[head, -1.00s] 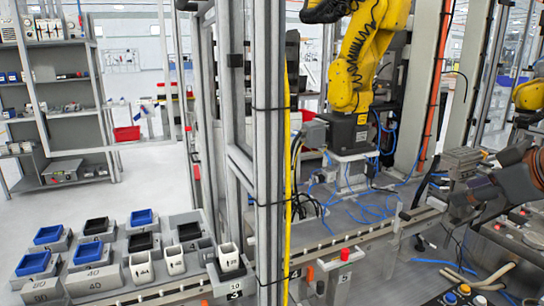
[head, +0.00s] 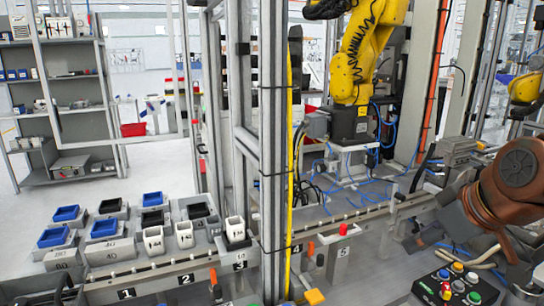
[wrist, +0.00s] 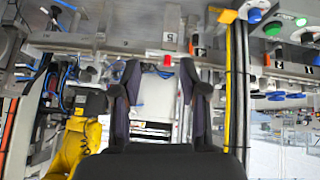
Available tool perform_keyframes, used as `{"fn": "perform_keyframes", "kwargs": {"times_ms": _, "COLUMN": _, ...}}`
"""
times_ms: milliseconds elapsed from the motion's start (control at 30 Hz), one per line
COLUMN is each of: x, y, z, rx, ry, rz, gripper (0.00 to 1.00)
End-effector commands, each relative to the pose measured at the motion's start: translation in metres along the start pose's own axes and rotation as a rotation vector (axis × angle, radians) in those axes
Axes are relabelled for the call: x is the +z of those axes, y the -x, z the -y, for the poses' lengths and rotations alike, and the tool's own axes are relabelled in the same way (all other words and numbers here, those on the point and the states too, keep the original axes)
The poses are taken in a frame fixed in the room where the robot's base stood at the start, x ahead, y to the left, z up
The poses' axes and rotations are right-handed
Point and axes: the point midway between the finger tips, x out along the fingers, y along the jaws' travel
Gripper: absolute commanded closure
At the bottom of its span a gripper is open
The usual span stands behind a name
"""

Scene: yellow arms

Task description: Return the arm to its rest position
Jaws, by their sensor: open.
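My gripper (wrist: 159,78) shows in the wrist view with its two dark fingers spread apart. Nothing is held between them. Behind the gap lie a pale surface and parts of the work station, some way off and not touching the fingers. The wrist picture shows the station upside down. In the head view a brown jointed arm link (head: 515,185) reaches in from the right edge over the station. My fingers cannot be made out clearly in the head view.
A yellow robot arm (head: 366,60) stands behind the bench. Metal posts (head: 272,150) rise mid-picture. A button panel (head: 455,288) lies at the lower right. Blue, black and white bins (head: 66,213) stand at left, before a grey shelf (head: 70,110). Open floor lies between bins and shelf.

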Motion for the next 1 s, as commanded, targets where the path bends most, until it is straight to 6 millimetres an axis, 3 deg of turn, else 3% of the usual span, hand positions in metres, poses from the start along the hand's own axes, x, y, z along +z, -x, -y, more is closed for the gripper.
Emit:
{"fn": "perform_keyframes", "kwargs": {"times_ms": 167, "x": 0.047, "y": -0.055, "z": 0.058, "rx": -0.066, "ry": -0.055, "rz": 0.175, "gripper": 0.57}}
{"fn": "perform_keyframes", "kwargs": {"times_ms": 300, "x": 0.106, "y": -0.096, "z": 0.108, "rx": -0.104, "ry": -0.141, "rz": 0.366, "gripper": 0.57}}
{"fn": "perform_keyframes", "kwargs": {"times_ms": 400, "x": 0.148, "y": -0.116, "z": 0.136, "rx": -0.109, "ry": -0.213, "rz": 0.493, "gripper": 0.57}}
{"fn": "perform_keyframes", "kwargs": {"times_ms": 600, "x": 0.208, "y": -0.132, "z": 0.169, "rx": -0.096, "ry": -0.327, "rz": 0.669, "gripper": 0.57}}
{"fn": "perform_keyframes", "kwargs": {"times_ms": 1000, "x": 0.294, "y": -0.141, "z": 0.206, "rx": -0.037, "ry": -0.504, "rz": 0.905, "gripper": 0.57}}
